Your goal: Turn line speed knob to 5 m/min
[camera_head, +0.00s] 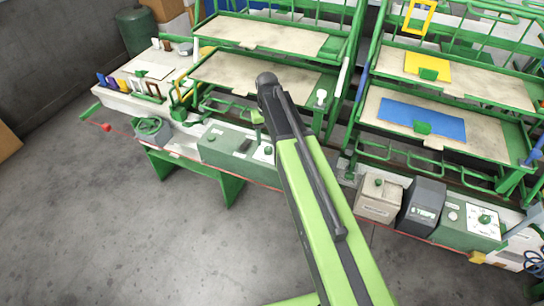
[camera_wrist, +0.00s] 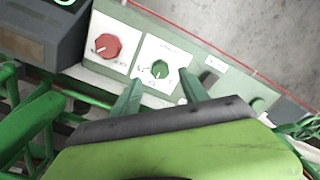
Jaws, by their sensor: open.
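In the wrist view a round green knob (camera_wrist: 159,69) with a pale pointer sits on a white dial plate, its pointer towards the lower left. A red knob (camera_wrist: 107,46) sits on another white plate to its left. Labels are too small to read, so I cannot tell which is the line speed knob. My gripper (camera_wrist: 160,92) is open and empty, its two green fingers below the green knob, one to each side. I cannot tell whether they touch the panel. In the head view the green knob (camera_head: 268,150) shows just left of my arm, which hides the red knob.
The green control box (camera_head: 222,142) also carries a dark rectangular part (camera_wrist: 206,78). A dark grey box (camera_wrist: 40,35) stands left in the wrist view. Green rail loops and shelves (camera_head: 270,35) rise behind the box. Grey floor lies open in front.

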